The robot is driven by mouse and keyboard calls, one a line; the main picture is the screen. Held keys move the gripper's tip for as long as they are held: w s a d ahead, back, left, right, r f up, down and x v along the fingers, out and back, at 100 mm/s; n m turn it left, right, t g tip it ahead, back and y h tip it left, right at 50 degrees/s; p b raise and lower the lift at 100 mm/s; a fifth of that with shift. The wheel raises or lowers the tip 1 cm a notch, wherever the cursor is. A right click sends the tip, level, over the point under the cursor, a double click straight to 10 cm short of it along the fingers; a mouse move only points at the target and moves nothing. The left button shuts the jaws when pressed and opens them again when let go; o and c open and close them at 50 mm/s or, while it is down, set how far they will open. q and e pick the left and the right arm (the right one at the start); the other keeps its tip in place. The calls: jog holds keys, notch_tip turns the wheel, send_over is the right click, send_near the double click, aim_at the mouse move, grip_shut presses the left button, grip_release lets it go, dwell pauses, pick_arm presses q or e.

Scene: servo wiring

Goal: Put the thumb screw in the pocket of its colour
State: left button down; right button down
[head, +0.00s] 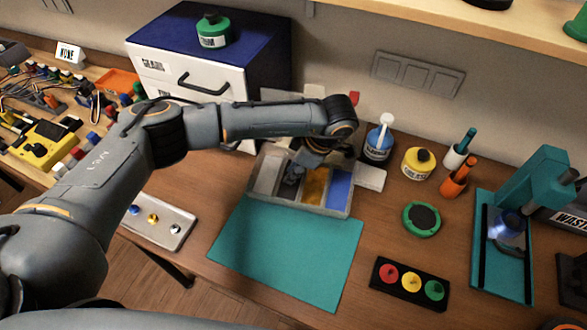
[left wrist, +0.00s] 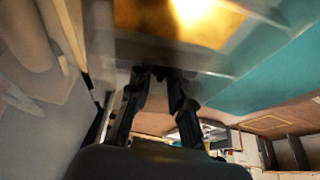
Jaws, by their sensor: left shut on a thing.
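The pocket tray (head: 293,207) stands behind the teal mat, with a pale grey pocket (head: 266,177), a darker grey pocket (head: 289,190), a gold pocket (head: 315,187) and a blue pocket (head: 340,190). My left gripper (head: 296,172) is low over the tray, around the darker grey and gold pockets. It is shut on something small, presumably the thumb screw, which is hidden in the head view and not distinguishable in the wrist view. In the left wrist view the fingers (left wrist: 160,90) point towards the tray, with the gold pocket (left wrist: 185,22) beyond. My right gripper is out of view.
A metal strip (head: 158,221) holds blue, gold and silver pieces at the lower left. The teal mat (head: 285,250) is bare. A blue bottle (head: 378,143) and a yellow jar (head: 418,163) stand right of the tray. A drawer cabinet (head: 190,75) stands behind my arm.

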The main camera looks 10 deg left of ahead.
pick_arm(q)
jog(key=c, duration=1.7)
grip_release()
jog(key=shift+f, duration=0.15)
jog(key=o, duration=0.5)
jog(key=shift+r, duration=0.25)
jog(key=b+v, duration=0.3)
jog(key=v, duration=0.8)
jog(key=shift+d+r+b, duration=0.15)
jog(key=shift+r+b, duration=0.2)
jog(key=shift+r, duration=0.05)
